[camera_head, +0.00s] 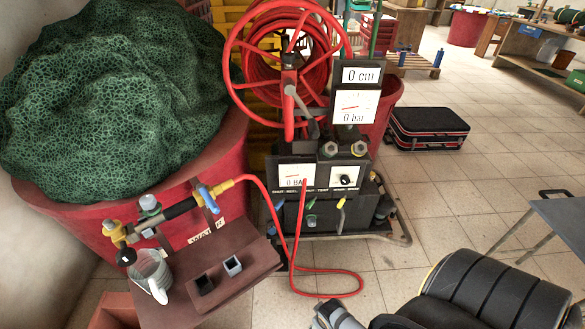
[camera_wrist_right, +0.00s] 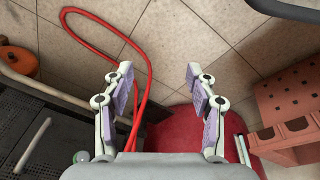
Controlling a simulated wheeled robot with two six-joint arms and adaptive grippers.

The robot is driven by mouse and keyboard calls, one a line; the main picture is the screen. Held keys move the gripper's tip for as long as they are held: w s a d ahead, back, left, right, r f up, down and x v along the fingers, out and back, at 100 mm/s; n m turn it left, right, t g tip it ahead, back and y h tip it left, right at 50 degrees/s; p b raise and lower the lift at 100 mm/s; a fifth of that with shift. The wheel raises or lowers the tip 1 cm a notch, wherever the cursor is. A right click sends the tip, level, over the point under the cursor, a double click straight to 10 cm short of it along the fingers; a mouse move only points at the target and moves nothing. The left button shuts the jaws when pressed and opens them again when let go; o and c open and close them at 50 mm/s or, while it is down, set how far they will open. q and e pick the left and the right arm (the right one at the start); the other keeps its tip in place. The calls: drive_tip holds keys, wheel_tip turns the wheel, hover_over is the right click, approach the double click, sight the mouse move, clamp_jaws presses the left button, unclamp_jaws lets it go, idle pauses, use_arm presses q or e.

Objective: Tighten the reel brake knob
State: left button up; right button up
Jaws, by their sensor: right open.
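The hose reel (camera_head: 262,60) is a red wheel with coiled red hose and a grey crank handle, on a dark wheeled stand. Low on the stand a white panel carries a small dark round knob (camera_head: 345,180) with a pale pointer mark; the lettering beside it is too small to read surely, so I cannot tell if it is the brake knob. My right gripper (camera_wrist_right: 158,80) is open and empty above the floor in the right wrist view, apart from the stand. In the head view my right arm enters at the bottom right. My left gripper is not in view.
A red hose (camera_head: 322,294) loops over the tiled floor and also shows in the right wrist view (camera_wrist_right: 135,45). A red tub (camera_head: 227,185) with green netting stands left, a shelf with valves and a jug (camera_head: 147,272) before it. A black case (camera_head: 428,126) lies behind, right.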

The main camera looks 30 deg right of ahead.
drive_tip(key=s+f, duration=0.7)
drive_tip(key=s, duration=0.1)
drive_tip(key=w+r+t+p, duration=0.1)
drive_tip(key=w+r+p, duration=0.45)
drive_tip(key=r, duration=1.15)
drive_tip(key=w+r+h+p, duration=0.1)
drive_tip(key=w+r+p, duration=0.45)
drive_tip(key=r, duration=1.15)
drive_tip(key=w+r+t+p, duration=0.1)
drive_tip(key=w+r+p, duration=0.45)
drive_tip(key=r, duration=1.15)
drive_tip(key=m+t+p, duration=0.2)
drive_tip(key=t+p, duration=0.1)
drive_tip(key=t, duration=1.1)
approach(292, 59)
drive_tip(key=shift+h, duration=0.4)
drive_tip(key=w, duration=0.8)
drive_tip(key=shift+w+d+r, duration=0.25)
drive_tip(key=shift+d+r, duration=0.05)
drive_tip(key=shift+d, duration=0.05)
drive_tip(key=shift+w+f, duration=0.15)
drive_tip(key=shift+w, duration=0.35)
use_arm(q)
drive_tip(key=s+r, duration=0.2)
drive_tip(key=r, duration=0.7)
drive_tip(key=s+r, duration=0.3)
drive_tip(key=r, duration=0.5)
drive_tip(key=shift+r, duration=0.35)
